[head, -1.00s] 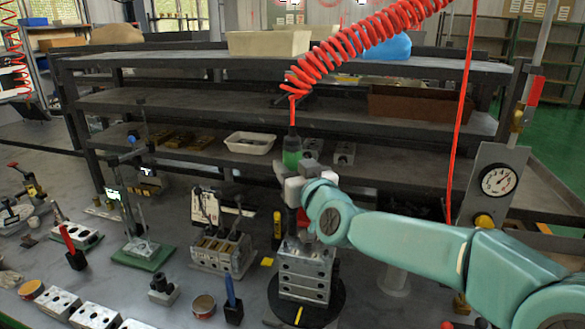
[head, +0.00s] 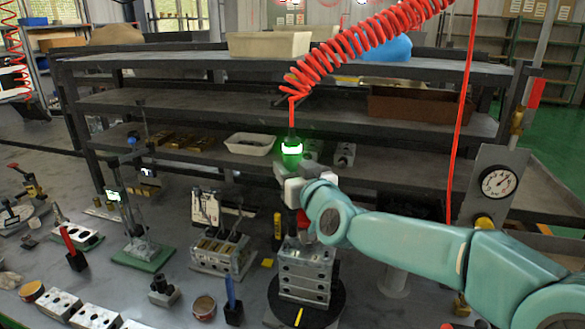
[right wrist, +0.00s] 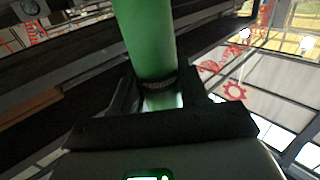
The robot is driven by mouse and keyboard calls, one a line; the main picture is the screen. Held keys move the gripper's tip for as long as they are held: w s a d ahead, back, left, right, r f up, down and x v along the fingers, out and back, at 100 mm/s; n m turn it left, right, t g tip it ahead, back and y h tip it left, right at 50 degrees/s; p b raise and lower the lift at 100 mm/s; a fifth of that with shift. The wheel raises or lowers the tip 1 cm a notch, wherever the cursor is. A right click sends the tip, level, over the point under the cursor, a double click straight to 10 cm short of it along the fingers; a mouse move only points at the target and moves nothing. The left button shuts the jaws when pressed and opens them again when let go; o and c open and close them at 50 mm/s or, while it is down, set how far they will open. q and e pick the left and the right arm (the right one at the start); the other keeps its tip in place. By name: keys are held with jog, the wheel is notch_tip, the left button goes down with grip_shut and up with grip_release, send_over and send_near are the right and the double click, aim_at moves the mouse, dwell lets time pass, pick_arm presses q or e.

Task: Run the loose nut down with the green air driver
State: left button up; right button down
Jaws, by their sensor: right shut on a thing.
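The green air driver (head: 291,152) stands upright above the stacked valve block (head: 304,272), with a bright lit band around its body. My right gripper (head: 291,176) is shut on the driver; in the right wrist view the green driver body (right wrist: 145,42) rises between the dark fingers. A red part shows below the gripper, close over the block's top. The driver's tip and the loose nut are hidden behind my gripper and arm, so I cannot tell whether they touch. My left gripper is not in view.
The block stands on a black round plate (head: 331,310). A red coiled hose (head: 365,42) runs up from the driver. A slotted valve block (head: 221,252) and a green-based stand (head: 143,255) are to the left. A pressure gauge (head: 496,182) stands right; shelves fill the back.

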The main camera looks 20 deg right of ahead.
aim_at(294, 130)
jog(key=shift+s+r, duration=0.1)
jog(key=shift+r, duration=0.7)
notch_tip(294, 130, up, 7)
jog(key=p, duration=0.7)
jog(key=shift+d, duration=0.1)
